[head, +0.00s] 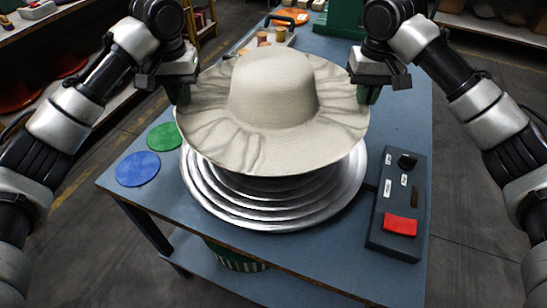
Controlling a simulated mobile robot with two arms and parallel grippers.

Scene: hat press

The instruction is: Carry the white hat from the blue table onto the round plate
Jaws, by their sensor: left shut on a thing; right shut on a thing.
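The white hat (273,95), off-white with a wide wavy brim, is held between my two grippers over the round plate (300,219). The plate is a silvery stack of stepped rings on the blue table (140,188). My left gripper (181,95) is shut on the left side of the brim. My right gripper (364,94) is shut on the right side of the brim. The hat covers the plate's centre and back, so I cannot tell whether the brim touches the plate. The front rings show below the brim.
A control box (398,205) with a red button (400,225) and black knob stands right of the plate. A green disc (165,136) and a blue disc (138,169) lie at the left. Spools (281,34) and a green machine base (341,16) are at the back.

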